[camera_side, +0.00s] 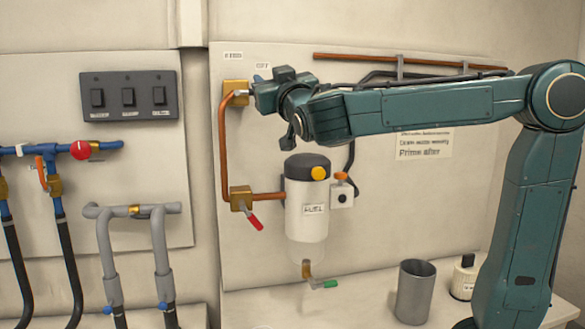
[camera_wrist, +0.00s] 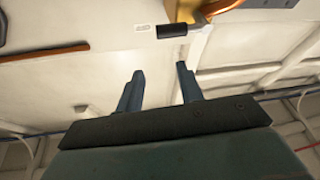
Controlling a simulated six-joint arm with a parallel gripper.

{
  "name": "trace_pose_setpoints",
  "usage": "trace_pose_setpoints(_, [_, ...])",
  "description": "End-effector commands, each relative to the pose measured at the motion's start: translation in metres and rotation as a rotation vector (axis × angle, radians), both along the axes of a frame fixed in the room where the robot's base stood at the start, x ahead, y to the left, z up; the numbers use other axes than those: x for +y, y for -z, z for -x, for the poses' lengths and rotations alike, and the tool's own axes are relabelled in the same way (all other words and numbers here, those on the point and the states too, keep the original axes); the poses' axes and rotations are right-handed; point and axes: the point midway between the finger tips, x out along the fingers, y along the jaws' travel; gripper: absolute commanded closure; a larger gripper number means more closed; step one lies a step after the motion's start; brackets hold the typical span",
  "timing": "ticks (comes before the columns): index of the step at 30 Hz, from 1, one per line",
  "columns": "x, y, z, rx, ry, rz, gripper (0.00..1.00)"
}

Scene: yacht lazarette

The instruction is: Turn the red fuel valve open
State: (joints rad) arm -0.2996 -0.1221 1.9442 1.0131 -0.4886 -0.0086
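A lever with a red grip (camera_side: 254,222) slants down to the right from the lower brass valve body (camera_side: 241,198), on the copper line beside the white canister. My gripper (camera_side: 257,95) is well above it, close to the upper brass valve body (camera_side: 235,92). In the wrist view my gripper (camera_wrist: 160,68) has its two fingers apart with nothing between them. A black handle (camera_wrist: 172,31) next to brass (camera_wrist: 208,8) shows beyond the fingertips there. Whether a finger touches the upper valve is hidden in the side view. The red grip is not seen in the wrist view.
The white canister (camera_side: 305,215) with a black top stands right of the red grip. A red round knob (camera_side: 81,150) sits on blue pipe at left, below a switch panel (camera_side: 128,96). A grey cup (camera_side: 414,291) stands on the shelf. Wall around the red grip is clear below.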

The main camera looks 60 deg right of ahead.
Motion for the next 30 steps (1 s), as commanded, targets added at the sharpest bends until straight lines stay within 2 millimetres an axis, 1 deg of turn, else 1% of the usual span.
trace_pose_setpoints(5, [0.000, 0.000, 0.000, 0.000, 0.000, 0.000, 0.63])
trace_pose_setpoints(6, [0.000, 0.000, 0.000, 0.000, 0.000, 0.000, 0.65])
trace_pose_setpoints(11, [0.002, 0.004, -0.001, 0.017, 0.000, 0.011, 0.96])
trace_pose_setpoints(12, [0.004, 0.007, -0.002, 0.033, 0.000, 0.021, 1.00])
trace_pose_setpoints(14, [0.007, 0.014, -0.004, 0.066, 0.001, 0.044, 1.00])
trace_pose_setpoints(17, [0.017, 0.033, -0.008, 0.152, 0.002, 0.104, 1.00])
trace_pose_setpoints(20, [0.031, 0.060, -0.011, 0.273, 0.000, 0.199, 1.00])
trace_pose_setpoints(25, [0.057, 0.118, -0.012, 0.527, -0.013, 0.427, 1.00])
trace_pose_setpoints(30, [0.081, 0.176, -0.003, 0.776, -0.039, 0.700, 1.00])
